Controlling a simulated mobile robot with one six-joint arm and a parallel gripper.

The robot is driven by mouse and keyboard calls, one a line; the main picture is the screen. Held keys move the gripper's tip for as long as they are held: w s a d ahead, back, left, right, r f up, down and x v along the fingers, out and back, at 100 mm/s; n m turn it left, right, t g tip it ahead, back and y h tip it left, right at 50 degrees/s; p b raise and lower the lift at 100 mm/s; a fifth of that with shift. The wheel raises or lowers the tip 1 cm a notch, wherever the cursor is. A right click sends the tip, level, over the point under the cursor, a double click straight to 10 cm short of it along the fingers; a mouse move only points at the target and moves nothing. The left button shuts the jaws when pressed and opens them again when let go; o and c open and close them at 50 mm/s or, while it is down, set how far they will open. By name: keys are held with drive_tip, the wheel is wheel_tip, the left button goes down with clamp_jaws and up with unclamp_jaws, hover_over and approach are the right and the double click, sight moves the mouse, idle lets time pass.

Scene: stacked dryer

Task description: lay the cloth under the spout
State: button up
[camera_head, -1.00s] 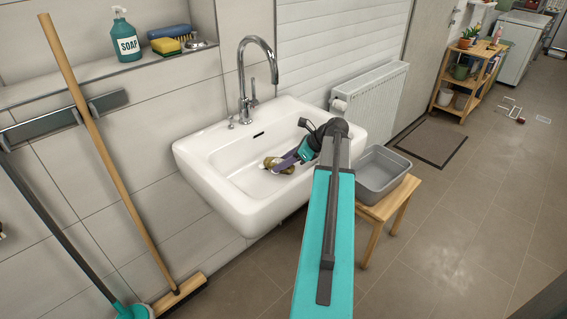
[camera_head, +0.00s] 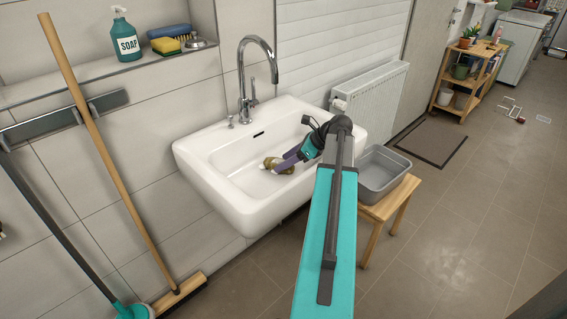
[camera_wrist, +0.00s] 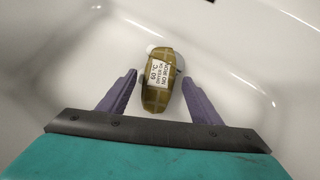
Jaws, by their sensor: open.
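The cloth (camera_wrist: 159,82) is a folded, olive-brown checked bundle with a white printed label. It lies in the white sink basin (camera_head: 215,165), and in the wrist view it covers part of the round drain. It also shows small in the head view (camera_head: 270,163). My gripper (camera_wrist: 160,88) is open, with one purple finger on each side of the cloth's near part and a gap to each. The chrome spout (camera_head: 262,42) curves above the back of the sink, to the left of my gripper in the head view.
A grey tub (camera_head: 378,175) stands on a wooden stool (camera_head: 391,208) to the right of the sink. A soap bottle (camera_head: 125,40) and sponges (camera_head: 167,46) sit on the ledge. A broom (camera_head: 105,150) leans at the left. The basin around the cloth is clear.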

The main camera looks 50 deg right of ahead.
drive_tip(key=v, duration=1)
drive_tip(key=shift+s+r, duration=0.2)
idle(0.5)
